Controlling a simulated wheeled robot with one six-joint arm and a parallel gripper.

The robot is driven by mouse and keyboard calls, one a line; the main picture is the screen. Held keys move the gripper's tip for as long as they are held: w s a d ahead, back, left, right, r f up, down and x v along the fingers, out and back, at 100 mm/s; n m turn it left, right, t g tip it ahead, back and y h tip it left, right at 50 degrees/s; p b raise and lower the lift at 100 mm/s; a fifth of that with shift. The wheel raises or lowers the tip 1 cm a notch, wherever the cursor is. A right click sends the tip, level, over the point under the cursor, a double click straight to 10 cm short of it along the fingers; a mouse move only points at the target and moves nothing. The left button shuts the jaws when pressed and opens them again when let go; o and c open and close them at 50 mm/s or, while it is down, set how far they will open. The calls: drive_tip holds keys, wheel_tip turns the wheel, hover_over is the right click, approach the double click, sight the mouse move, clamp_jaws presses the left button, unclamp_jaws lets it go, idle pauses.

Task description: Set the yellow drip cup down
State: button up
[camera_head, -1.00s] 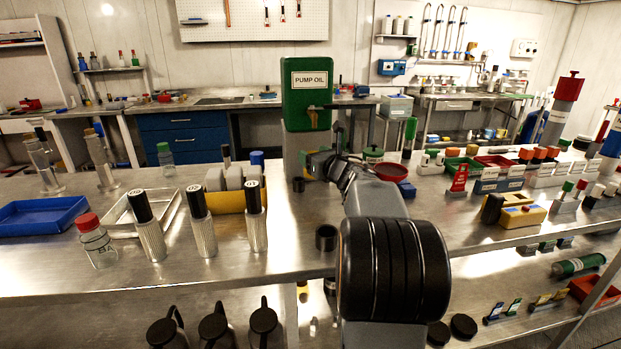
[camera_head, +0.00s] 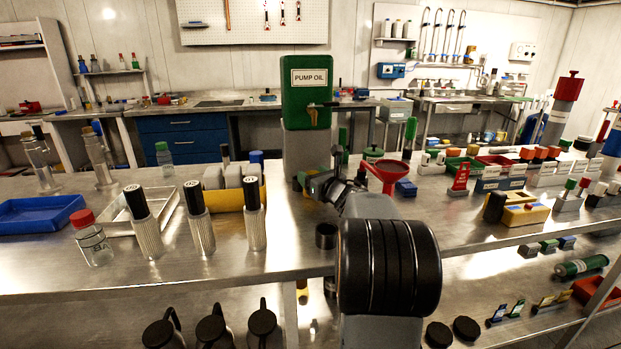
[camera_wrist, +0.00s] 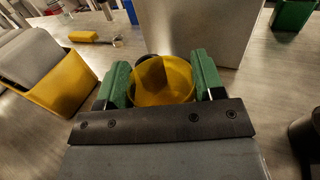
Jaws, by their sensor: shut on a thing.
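The yellow drip cup (camera_wrist: 162,82) sits between the two green fingers of my gripper (camera_wrist: 164,84) in the wrist view. The fingers are shut on its sides, and I look down into its open top. In the head view my gripper (camera_head: 308,184) is low over the bench, in front of the grey base of the green pump oil dispenser (camera_head: 306,95). The cup is mostly hidden there behind my gripper and arm. I cannot tell whether its bottom touches the bench.
The dispenser's grey base (camera_wrist: 197,30) stands just beyond the cup. A yellow holder with grey blocks (camera_wrist: 62,88) is at the left. A dark round cup (camera_head: 326,235) stands nearer the bench's front edge. A red funnel (camera_head: 387,174) and blue block (camera_head: 406,187) are to the right.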

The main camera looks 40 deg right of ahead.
drive_tip(key=shift+f, duration=0.15)
drive_tip(key=o, duration=0.9)
drive_tip(key=shift+r, duration=0.3)
drive_tip(key=s, duration=1.2)
drive_tip(key=shift+a+f, duration=0.15)
drive_tip(key=shift+a, duration=0.2)
